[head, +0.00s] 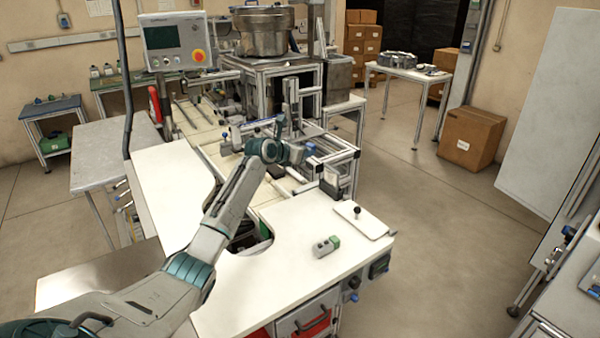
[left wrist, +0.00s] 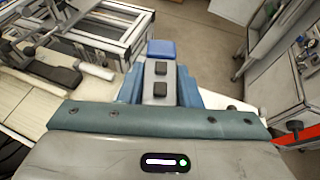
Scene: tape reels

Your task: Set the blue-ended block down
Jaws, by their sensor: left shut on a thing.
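My left gripper (head: 297,154) is held up at the middle of the head view, in front of the aluminium-framed machine. In the left wrist view its teal fingers (left wrist: 160,90) are shut on a grey block with two dark square buttons. The blue-ended block (left wrist: 161,70) has its blue end pointing away from the gripper. In the head view the block is small and mostly hidden by the gripper. My right gripper is not in view.
A grey block with a green end (head: 326,246) lies on the white worktop (head: 290,270). A white plate with a black knob (head: 358,212) is at the worktop's right corner. Worktop around the green-ended block is clear. The machine frame (head: 335,150) stands behind.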

